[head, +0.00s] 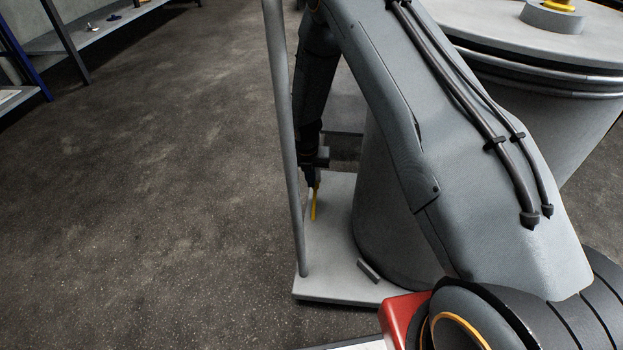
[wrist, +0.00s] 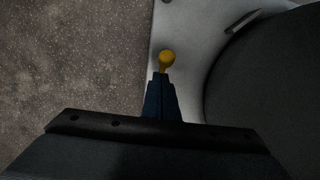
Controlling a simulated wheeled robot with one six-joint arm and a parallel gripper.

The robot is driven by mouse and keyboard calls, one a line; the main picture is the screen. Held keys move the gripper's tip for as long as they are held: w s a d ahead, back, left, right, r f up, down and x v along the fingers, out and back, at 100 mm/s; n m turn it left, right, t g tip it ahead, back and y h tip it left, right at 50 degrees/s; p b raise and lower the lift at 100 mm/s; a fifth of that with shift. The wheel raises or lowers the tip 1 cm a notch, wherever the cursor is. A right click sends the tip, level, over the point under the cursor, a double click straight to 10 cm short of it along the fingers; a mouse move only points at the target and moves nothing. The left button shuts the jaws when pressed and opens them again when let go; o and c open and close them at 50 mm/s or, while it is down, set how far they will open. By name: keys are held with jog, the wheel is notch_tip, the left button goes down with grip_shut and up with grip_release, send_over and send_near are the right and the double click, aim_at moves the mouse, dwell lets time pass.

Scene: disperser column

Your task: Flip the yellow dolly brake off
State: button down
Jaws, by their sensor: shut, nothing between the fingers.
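The yellow brake lever (head: 315,203) stands up from the grey dolly deck (head: 330,285), between the deck's left edge and the drum. In the wrist view its rounded yellow end (wrist: 167,60) shows just past the fingertips. My gripper (head: 311,182) is shut and empty, right at the lever in the head view. In the wrist view the closed fingers (wrist: 160,80) point at the lever's end. I cannot tell whether they touch it. The lever's lower part is hidden in the wrist view.
A large grey drum (head: 385,230) stands on the dolly, close right of my gripper. A grey upright pole (head: 287,140) rises from the deck's left side. A lidded vessel (head: 540,75) is at the right. A shelf (head: 90,35) is at the back left. Open floor (head: 150,200) lies left.

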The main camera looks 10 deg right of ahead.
jog(key=s+a+r+m+p, duration=0.15)
jog(key=s+r+m, duration=0.25)
jog(key=r, duration=0.8)
jog(key=s+d+r+m+p, duration=0.15)
jog(key=s+r+m, duration=0.3)
jog(key=r, duration=0.85)
jog(key=s+r+m, duration=1)
jog(key=r, duration=0.1)
jog(key=s+a+r+m+g+y, duration=0.1)
jog(key=s+a+m, duration=0.3)
jog(key=s, duration=0.6)
jog(key=s+a+r+m+y, duration=0.15)
jog(key=s+m, duration=0.35)
jog(key=s, duration=0.5)
jog(key=d+r+m+p, duration=0.2)
jog(key=d+r+p, duration=0.4)
jog(key=r+p, duration=0.3)
jog(key=s+d+r+m+h+p, duration=0.1)
jog(key=d+r+m+p, duration=0.2)
jog(key=d+r+p, duration=0.4)
jog(key=shift+s+d+r+p, duration=0.25)
jog(key=shift+r+p, duration=0.8)
jog(key=shift+p, duration=2.9)
jog(key=shift+m+h, duration=0.25)
